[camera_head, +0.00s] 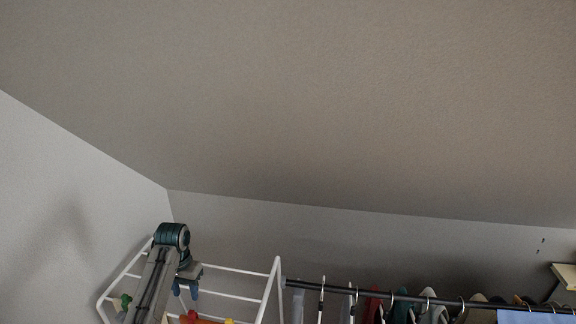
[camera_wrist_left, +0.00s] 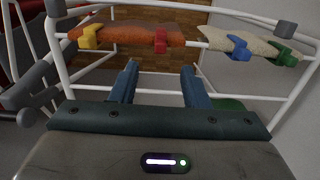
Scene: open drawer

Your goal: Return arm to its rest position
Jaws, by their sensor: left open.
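My left arm rises at the lower left of the head view, bent over at a dark teal joint. My left gripper (camera_head: 186,289) hangs from it, pointing down in front of a white drying rack (camera_head: 232,271). In the left wrist view the two blue fingers of my left gripper (camera_wrist_left: 160,82) stand well apart with nothing between them. The rack's white bars (camera_wrist_left: 155,94) show beyond the fingers; I cannot tell whether they touch. My right gripper and arm are in neither view. No drawer is in view.
An orange cloth (camera_wrist_left: 125,35) and a beige cloth (camera_wrist_left: 247,43) hang on the rack, held by coloured clips. A dark clothes rail (camera_head: 400,299) with several garments runs to the right. A shelf edge (camera_head: 565,275) shows at the far right. Bare ceiling fills the upper head view.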

